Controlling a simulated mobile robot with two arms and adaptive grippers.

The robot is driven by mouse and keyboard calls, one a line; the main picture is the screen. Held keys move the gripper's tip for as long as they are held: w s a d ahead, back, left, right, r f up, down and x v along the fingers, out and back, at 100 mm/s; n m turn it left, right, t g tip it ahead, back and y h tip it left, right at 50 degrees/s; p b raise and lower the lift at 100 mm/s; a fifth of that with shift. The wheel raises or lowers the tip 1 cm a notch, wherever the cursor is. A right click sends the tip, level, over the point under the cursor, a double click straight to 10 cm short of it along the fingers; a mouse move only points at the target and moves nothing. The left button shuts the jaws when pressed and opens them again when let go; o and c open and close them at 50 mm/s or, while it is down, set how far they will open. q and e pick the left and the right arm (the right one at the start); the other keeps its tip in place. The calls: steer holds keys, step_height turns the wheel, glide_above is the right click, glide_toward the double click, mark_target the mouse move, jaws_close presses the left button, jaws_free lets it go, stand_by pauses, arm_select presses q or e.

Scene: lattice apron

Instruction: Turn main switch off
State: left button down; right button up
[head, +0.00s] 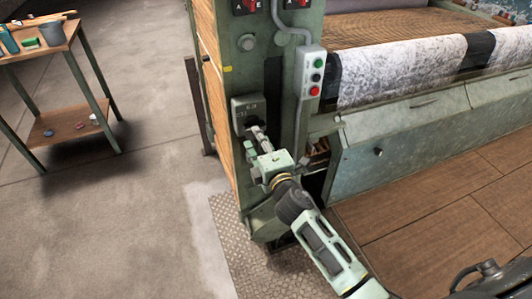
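A grey switch box (246,106) with small markings on its face is mounted on the green machine post, and it looks like the main switch. My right gripper (256,129) is at the lower part of this box, with its fingertips on or just in front of it. The gripper hides the switch's knob, so its position cannot be read. The fingers look close together, but I cannot tell whether they are shut on the knob. My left gripper is not in view.
A control strip (311,77) with green, black and red buttons hangs right of the box. Red switches (251,4) sit at the post's top. A small table (38,48) stands left; the floor between is clear.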

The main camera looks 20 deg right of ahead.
steer(key=s, duration=0.8)
steer(key=shift+s+d, duration=0.15)
steer(key=shift+d, duration=0.05)
steer(key=s+d+f+m+g, duration=0.1)
steer(key=s+f+m+g, duration=0.2)
steer(key=f, duration=0.8)
steer(key=s+f+m+g, duration=0.25)
steer(key=s+f, duration=0.35)
steer(key=f, duration=0.6)
steer(key=s+d+f+m+g, duration=0.1)
steer(key=s+f+m+g, duration=0.2)
steer(key=f, duration=0.8)
steer(key=s+f+m+g, duration=0.2)
steer(key=s+f, duration=0.4)
steer(key=s, duration=0.6)
steer(key=s+d+f+m+g+p, duration=0.1)
steer(key=s+f+m+g, duration=0.2)
steer(key=s+f, duration=0.4)
steer(key=s+d+f+m+g, duration=0.1)
steer(key=s+f, duration=0.5)
steer(key=s, duration=1.1)
steer(key=shift+s+f+m+g+h+p, duration=0.15)
steer(key=shift+f+m+g+h+p, duration=0.2)
steer(key=shift+m+g, duration=0.7)
